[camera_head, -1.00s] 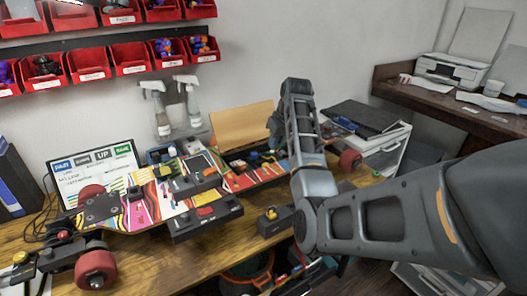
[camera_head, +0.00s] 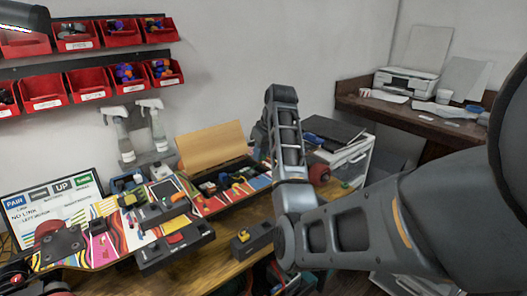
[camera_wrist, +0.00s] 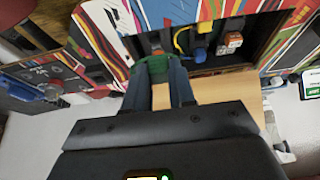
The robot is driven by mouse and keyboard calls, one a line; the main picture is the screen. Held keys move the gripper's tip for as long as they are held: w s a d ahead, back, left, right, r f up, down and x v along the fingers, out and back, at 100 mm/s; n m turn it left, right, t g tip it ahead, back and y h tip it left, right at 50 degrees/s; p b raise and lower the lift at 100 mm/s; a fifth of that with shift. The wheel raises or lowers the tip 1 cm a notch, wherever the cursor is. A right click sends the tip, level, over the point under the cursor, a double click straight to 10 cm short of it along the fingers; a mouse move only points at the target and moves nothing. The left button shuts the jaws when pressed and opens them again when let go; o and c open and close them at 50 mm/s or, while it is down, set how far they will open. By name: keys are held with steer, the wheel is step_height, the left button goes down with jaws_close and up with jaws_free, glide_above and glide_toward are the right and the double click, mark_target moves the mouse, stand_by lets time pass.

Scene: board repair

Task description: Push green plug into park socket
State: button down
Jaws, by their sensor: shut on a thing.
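My gripper (camera_wrist: 167,82) is shut on the green plug (camera_wrist: 150,66) in the wrist view; the plug sits between the fingertips. The plug is at the edge of the open compartment (camera_wrist: 190,70) of the colorful striped board. I cannot tell whether it touches a socket, and the park socket cannot be singled out. A yellow cable (camera_wrist: 180,40) and blue and white-red connectors (camera_wrist: 230,42) lie in the compartment, right of the plug. In the head view the open compartment (camera_head: 226,188) is left of my arm, and my fingertips are hidden.
A raised tan lid (camera_head: 210,147) stands behind the compartment. Two spray bottles (camera_head: 121,135) are against the wall. A monitor (camera_head: 50,205) stands at the left. A black case on a white drawer unit (camera_head: 350,158) is right of my arm. Red bins (camera_head: 87,83) hang above.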

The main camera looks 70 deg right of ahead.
steer(key=w+a+p, duration=0.5)
steer(key=w+a, duration=0.5)
steer(key=shift+w+a, duration=0.3)
steer(key=shift+w, duration=0.1)
stand_by(0.8)
steer(key=shift+f, duration=0.1)
steer(key=shift+f+b, duration=1.45)
steer(key=shift+f, duration=2.2)
steer(key=shift+f, duration=0.75)
steer(key=shift+f+p, duration=0.4)
steer(key=shift+f, duration=0.05)
stand_by(0.8)
